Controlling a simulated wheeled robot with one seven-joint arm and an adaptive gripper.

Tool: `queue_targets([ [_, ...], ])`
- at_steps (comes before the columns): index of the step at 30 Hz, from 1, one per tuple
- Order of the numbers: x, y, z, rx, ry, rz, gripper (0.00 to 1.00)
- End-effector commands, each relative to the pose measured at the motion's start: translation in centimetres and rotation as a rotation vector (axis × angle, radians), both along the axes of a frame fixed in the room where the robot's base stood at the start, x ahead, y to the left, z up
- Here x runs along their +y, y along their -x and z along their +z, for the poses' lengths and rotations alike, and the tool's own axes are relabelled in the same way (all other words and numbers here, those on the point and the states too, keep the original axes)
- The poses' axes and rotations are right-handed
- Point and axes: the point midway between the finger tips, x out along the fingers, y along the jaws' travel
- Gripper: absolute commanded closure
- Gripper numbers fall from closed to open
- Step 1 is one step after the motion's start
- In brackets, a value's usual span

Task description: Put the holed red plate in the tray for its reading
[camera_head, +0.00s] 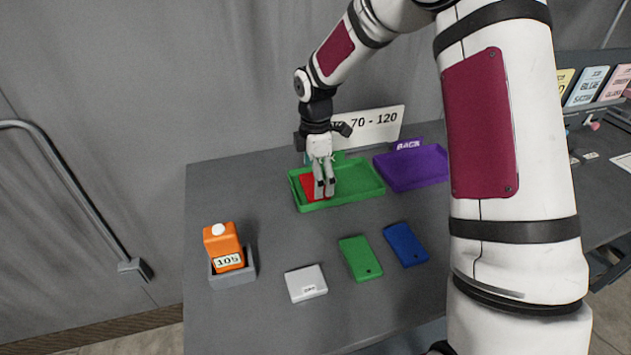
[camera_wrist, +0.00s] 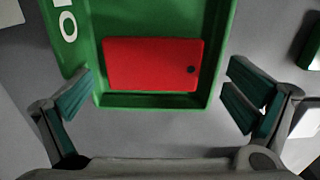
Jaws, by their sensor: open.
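The red plate (camera_wrist: 150,65) lies flat inside the green tray (camera_wrist: 222,40) in the wrist view, near one end, with a dark hole at its right side. In the head view the red plate (camera_head: 308,188) shows partly behind my gripper, in the left part of the green tray (camera_head: 350,192). My gripper (camera_head: 325,190) is over that tray. In the wrist view my gripper (camera_wrist: 160,97) is open, its fingers apart on either side of the tray's end, with nothing between them touching the plate.
A sign (camera_head: 375,127) reading 70 - 120 stands behind the trays. A purple tray (camera_head: 418,170) marked BACK is to the right. White (camera_head: 305,283), green (camera_head: 359,258) and blue (camera_head: 406,244) plates lie in front. Bare table lies between the gauge and green tray.

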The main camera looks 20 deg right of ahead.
Motion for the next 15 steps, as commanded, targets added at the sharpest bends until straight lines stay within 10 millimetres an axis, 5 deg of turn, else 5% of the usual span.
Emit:
queue_targets([
  [15, 0.0, -0.1, 9.5, -0.002, -0.001, 0.000, 0.00],
])
